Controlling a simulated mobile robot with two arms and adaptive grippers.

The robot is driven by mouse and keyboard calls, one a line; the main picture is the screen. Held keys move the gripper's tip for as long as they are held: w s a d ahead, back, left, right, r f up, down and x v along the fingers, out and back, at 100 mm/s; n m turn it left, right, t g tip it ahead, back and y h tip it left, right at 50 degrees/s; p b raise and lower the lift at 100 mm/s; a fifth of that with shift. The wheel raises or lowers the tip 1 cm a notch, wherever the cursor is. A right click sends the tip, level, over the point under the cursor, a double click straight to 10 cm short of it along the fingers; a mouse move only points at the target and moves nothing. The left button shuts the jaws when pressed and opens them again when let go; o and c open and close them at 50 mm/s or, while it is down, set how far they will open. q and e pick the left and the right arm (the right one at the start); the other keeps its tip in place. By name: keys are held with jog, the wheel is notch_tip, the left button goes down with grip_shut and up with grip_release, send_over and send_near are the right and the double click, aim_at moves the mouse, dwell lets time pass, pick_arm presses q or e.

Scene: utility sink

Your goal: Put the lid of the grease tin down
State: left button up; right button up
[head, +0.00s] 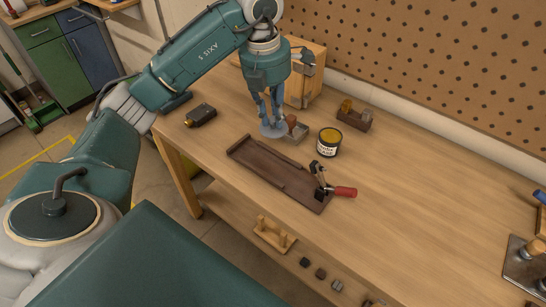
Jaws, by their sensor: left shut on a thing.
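The grease tin (329,144) stands upright and open on the workbench, with yellow grease showing at its top and a pale label on its dark side. My left gripper (272,118) points down to the left of the tin, shut on a flat grey-blue disc, the lid (272,131). The lid is roughly level and apart from the tin. I cannot tell whether it touches the bench top. My right gripper is out of view.
A knobbed metal block (293,131) sits close to the lid's right. A dark device (200,115) is at left, a wooden box (305,85) behind.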

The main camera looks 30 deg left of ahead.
aim_at(271, 124)
pick_arm(q)
notch_tip(271, 124, down, 5)
jog(key=shift+s+r+p, duration=0.1)
jog(key=shift+r+p, duration=0.05)
jog(key=shift+p, duration=0.4)
notch_tip(271, 124, down, 6)
jog(key=shift+p, duration=0.55)
notch_tip(271, 124, down, 2)
jog(key=shift+f+p, duration=0.2)
jog(key=shift+p, duration=0.15)
jog(key=shift+f, duration=0.6)
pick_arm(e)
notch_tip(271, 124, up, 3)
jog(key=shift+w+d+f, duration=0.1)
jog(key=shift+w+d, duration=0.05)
pick_arm(q)
jog(key=o, duration=1)
jog(key=shift+c, duration=0.2)
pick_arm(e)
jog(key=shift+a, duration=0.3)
